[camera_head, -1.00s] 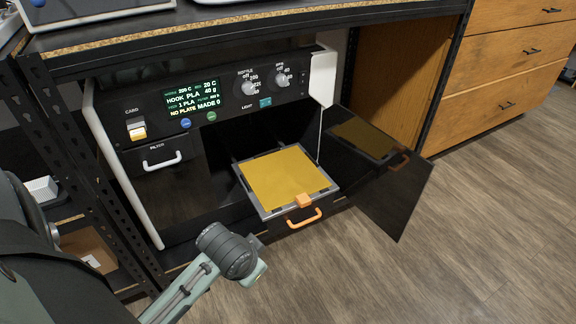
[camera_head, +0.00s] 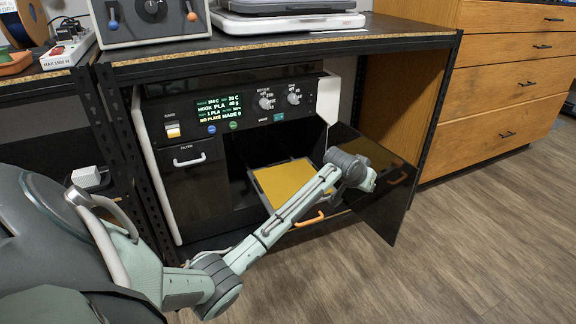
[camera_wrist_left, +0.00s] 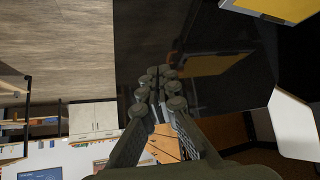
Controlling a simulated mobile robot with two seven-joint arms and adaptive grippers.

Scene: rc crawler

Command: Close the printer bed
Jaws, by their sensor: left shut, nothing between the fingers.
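The printer bed (camera_head: 290,182) is slid out of the black printer (camera_head: 184,205). It carries a yellow plate with an orange handle (camera_head: 308,220) in front. The plate also shows at the top right of the left wrist view (camera_wrist_left: 282,8). The glossy black door (camera_head: 388,212) stands open to the right of the bed. My left arm reaches across the bed's front right corner, its wrist by the door. My left gripper (camera_wrist_left: 161,74) is shut and empty, close to the dark door surface, which mirrors the yellow plate; whether it touches cannot be told. Its fingers are hidden in the head view.
The printer sits under a black-framed workbench (camera_head: 285,40) bearing a control box (camera_head: 152,20) and a white flat device (camera_head: 288,20). Wooden drawers (camera_head: 505,90) stand at the right. The wooden floor in front is clear.

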